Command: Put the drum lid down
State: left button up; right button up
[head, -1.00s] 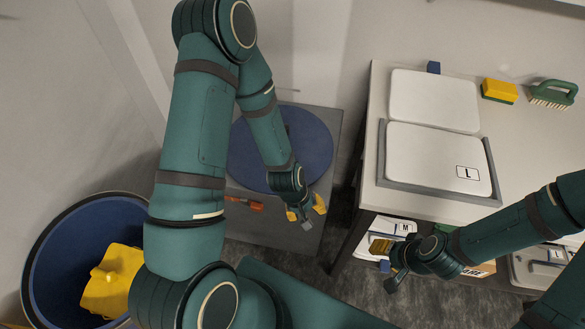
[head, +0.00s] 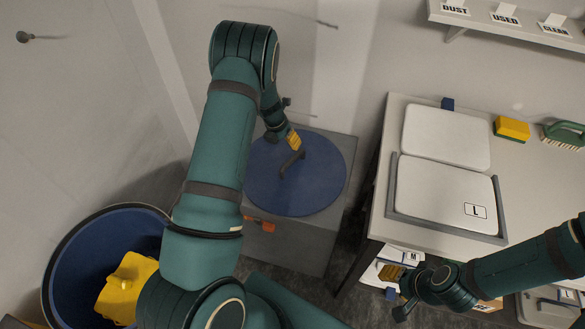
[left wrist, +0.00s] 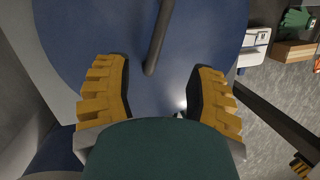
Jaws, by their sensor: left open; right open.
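The drum lid (head: 320,180) is a round blue disc with a dark bar handle (head: 291,165). It lies flat on top of a grey cabinet (head: 285,245). My left gripper (head: 291,138) is open just behind the handle in the head view. In the left wrist view its yellow fingers are spread over the lid (left wrist: 85,35), with the handle (left wrist: 158,40) ahead of the gap and nothing held. The open drum (head: 75,255), blue inside with a dark rim, stands at lower left. My right gripper (head: 396,288) is open and empty beside the bench front.
A yellow object (head: 122,285) lies inside the drum. The bench (head: 375,205) at right carries white trays, one marked L (head: 440,195), a yellow sponge (head: 512,128) and a green brush (head: 565,133). Papers and boxes sit beneath. A labelled shelf (head: 510,25) is on the wall.

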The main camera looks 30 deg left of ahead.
aim_at(292, 158)
pick_arm(q)
jog(key=b+x, duration=0.1)
jog(key=x, duration=0.7)
jog(key=shift+f+b, duration=0.2)
jog(key=shift+b, duration=0.15)
jog(key=x, duration=0.1)
jog(key=b+x, duration=0.1)
jog(key=x, duration=0.3)
jog(key=shift+s+f, duration=0.15)
jog(key=shift+s, duration=0.1)
grip_shut()
jog(key=shift+w, duration=0.1)
